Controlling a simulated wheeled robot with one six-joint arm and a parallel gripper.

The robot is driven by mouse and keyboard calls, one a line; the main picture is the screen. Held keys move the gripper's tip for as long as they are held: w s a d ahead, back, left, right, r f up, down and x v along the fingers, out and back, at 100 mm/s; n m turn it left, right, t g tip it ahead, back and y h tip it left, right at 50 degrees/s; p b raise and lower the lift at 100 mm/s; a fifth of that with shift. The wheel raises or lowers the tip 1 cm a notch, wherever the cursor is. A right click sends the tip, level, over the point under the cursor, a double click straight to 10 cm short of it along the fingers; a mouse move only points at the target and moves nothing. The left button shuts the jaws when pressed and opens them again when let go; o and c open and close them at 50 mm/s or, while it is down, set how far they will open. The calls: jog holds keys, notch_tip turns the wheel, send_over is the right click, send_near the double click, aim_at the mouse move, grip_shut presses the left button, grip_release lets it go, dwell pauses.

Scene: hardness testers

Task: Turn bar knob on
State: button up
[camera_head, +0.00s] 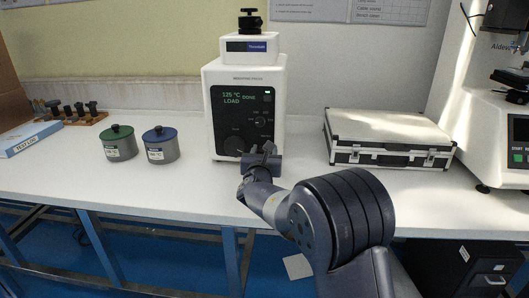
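A white hardness tester (219,80) stands at the middle of the bench. Its black front panel (243,113) has a lit screen with green text reading "125 °C", "LOAD" and "DONE". A dark round knob (234,144) sits low on the panel, and smaller controls are to its upper right. I cannot make out which of these is the bar knob. My gripper (264,149) is in front of the panel's lower right part, just right of the round knob. It hides that corner. Its fingers are small and dark here, so their opening and any contact are unclear.
A green-lidded pot (119,146) and a blue-lidded pot (161,147) stand left of the tester. A silver-edged white case (388,133) lies to the right. Another machine (492,135) stands at the far right. A blue box (29,139) and a wooden tool rack (84,121) are at the left.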

jog(key=c, duration=0.6)
jog(key=shift+f+m+b, duration=0.15)
jog(key=shift+m+b, duration=0.15)
jog(key=shift+b, duration=0.75)
jog(key=m+b, duration=0.1)
jog(key=b, duration=0.1)
jog(key=m+b, duration=0.1)
jog(key=shift+f+m+b, duration=0.2)
jog(key=shift+m+b, duration=0.1)
jog(key=shift+b, duration=0.05)
jog(key=m+b, duration=0.4)
jog(key=b, duration=0.2)
jog(key=shift+d+m, duration=0.1)
jog(key=shift+m, duration=0.2)
jog(key=m+b, duration=0.6)
jog(key=m, duration=0.1)
jog(key=m+b, duration=0.1)
jog(key=m, duration=0.2)
jog(key=shift+d+r, duration=0.1)
jog(key=shift+r, duration=0.1)
